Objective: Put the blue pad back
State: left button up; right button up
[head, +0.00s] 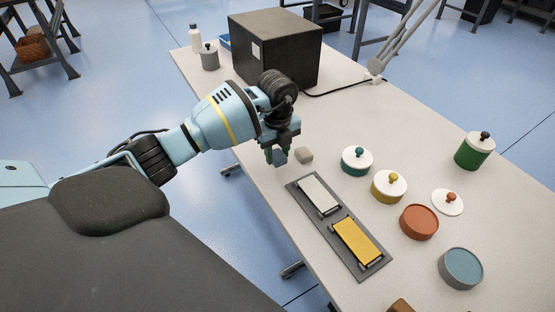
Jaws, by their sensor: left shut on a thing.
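My left gripper (277,155) reaches in from the left and points down above the table, just beyond the far end of the dark tray. It is shut on a small blue-grey piece (280,158), which looks like the blue pad; the fingers partly hide it. A bit of green shows beside it at the fingers. A small grey block (304,155) sits on the table just right of the gripper. The dark tray (331,235) bears a white press plate (318,194) and a yellow press plate (357,241).
Right of the tray stand teal (349,167), yellow (381,195), orange (419,224), green (472,156) and blue-grey (461,270) round containers. A loose white lid (440,205) lies among them.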

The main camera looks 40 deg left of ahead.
aim_at(277, 154)
pick_arm(q)
jog(key=shift+w+a+f, duration=0.1)
jog(key=shift+w+a, duration=0.05)
jog(key=shift+w, duration=0.1)
jog(key=shift+f, duration=1.65)
jog(key=shift+f, duration=0.1)
jog(key=o, duration=0.9)
notch_tip(277, 154, up, 12)
jog(key=shift+r+p, duration=0.1)
jog(key=shift+p, duration=0.25)
